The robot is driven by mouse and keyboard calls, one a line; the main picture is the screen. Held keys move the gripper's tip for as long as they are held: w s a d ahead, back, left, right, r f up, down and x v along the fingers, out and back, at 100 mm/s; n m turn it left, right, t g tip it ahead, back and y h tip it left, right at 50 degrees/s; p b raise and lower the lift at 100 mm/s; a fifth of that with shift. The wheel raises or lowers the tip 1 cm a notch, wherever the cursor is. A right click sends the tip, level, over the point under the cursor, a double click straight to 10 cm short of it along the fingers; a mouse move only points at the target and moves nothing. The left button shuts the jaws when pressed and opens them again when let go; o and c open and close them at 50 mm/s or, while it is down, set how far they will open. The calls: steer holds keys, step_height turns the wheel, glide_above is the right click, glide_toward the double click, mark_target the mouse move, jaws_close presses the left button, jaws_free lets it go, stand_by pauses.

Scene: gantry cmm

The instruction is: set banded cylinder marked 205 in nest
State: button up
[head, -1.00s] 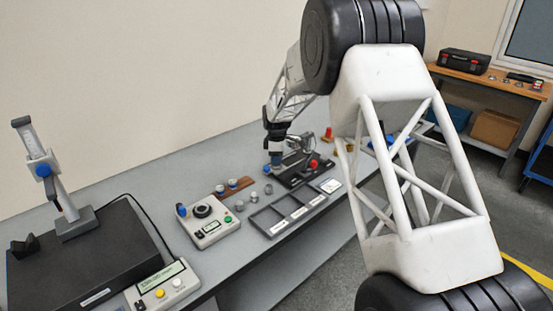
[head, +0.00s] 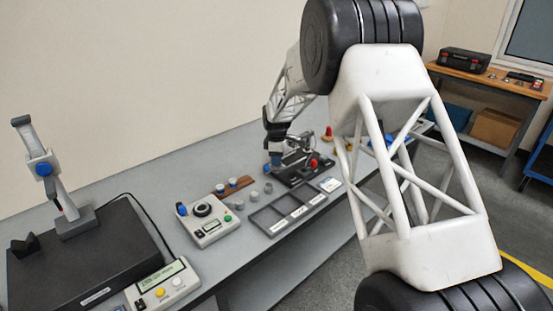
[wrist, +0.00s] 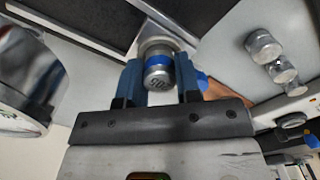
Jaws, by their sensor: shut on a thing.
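The banded cylinder (wrist: 158,68) is silver with a blue band, and its end face shows 205, upside down in the wrist view. My gripper (wrist: 160,82) is shut on it, with one blue finger on each side. In the head view my gripper (head: 275,158) is low over the back left of a dark fixture (head: 292,176) with a red knob. A pale, rounded seat (wrist: 160,42) shows right behind the cylinder in the wrist view, perhaps the nest. I cannot tell whether the cylinder touches it.
Several plain silver cylinders (wrist: 283,71) stand beside the fixture. A compartment tray (head: 262,222), a gauge box with a dial (head: 212,225) and a wooden rack (head: 243,182) are to the left. A height gauge (head: 62,190) stands on a dark plate further left.

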steer(key=shift+f, duration=0.3)
stand_by(0.5)
steer(key=o, duration=1.5)
steer(key=shift+c, duration=0.2)
steer(key=shift+r, duration=3.45)
steer(key=shift+r, duration=0.1)
